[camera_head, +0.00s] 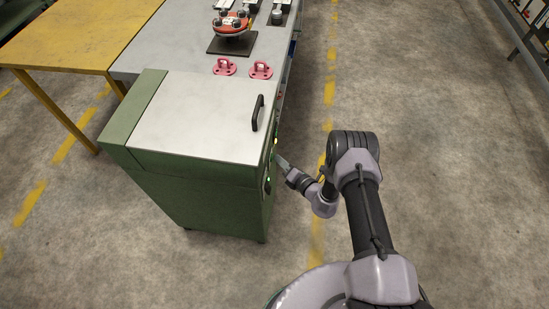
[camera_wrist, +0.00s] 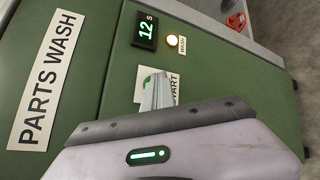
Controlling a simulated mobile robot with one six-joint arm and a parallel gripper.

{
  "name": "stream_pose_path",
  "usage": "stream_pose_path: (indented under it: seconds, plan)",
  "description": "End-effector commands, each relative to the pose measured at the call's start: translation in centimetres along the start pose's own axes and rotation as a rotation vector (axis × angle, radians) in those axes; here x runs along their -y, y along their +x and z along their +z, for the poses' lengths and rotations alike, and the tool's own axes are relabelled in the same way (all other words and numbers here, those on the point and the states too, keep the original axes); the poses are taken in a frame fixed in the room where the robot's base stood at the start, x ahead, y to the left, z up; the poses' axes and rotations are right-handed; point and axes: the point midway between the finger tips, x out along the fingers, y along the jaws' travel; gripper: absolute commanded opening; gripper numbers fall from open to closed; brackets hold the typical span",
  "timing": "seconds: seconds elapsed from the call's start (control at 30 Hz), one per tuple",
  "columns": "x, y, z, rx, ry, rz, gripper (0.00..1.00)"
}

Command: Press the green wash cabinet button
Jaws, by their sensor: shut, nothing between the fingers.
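The green wash cabinet (camera_head: 215,205) stands with its pale lid closed. In the head view my gripper (camera_head: 281,160) is beside the cabinet's right face.
A black handle (camera_head: 257,112) rises from the lid. Behind is a grey bench (camera_head: 180,45) with two pink brackets (camera_head: 260,70) and a red flanged part (camera_head: 232,25) on a dark plate. A yellow table (camera_head: 75,35) adjoins it.

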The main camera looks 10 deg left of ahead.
Motion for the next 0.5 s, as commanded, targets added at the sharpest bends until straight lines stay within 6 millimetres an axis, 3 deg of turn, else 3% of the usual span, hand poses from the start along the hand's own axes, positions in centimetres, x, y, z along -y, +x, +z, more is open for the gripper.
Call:
stream_pose_path:
  seconds: [0.17, 0.5]
  plan:
    - [0.1, -0.1, 0.0, -0.001, 0.0, -0.001, 0.0]
    - [2.5, -3.2, 2.4, 0.003, 0.0, -0.002, 0.0]
